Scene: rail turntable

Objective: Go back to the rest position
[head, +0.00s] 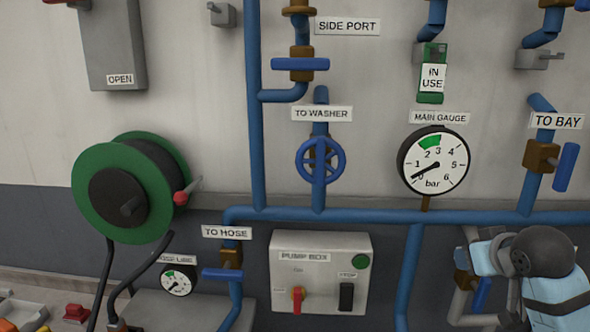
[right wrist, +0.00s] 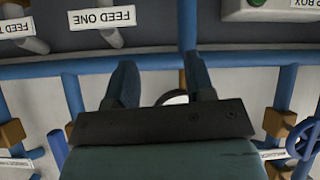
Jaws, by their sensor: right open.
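Part of a round white dial (right wrist: 175,98) shows behind the gap. The blue horizontal pipe (right wrist: 240,58) crosses behind the fingers; I cannot tell how far off it is. My left gripper is in neither view.
The wall carries blue pipes, a blue handwheel (head: 320,160), a green hose reel (head: 90,200), a pump box (head: 345,255) and a valve with an IN USE tag (head: 432,78). The TO BAY valve (head: 542,157) has a blue lever. FEED ONE (right wrist: 93,20) shows in the wrist view.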

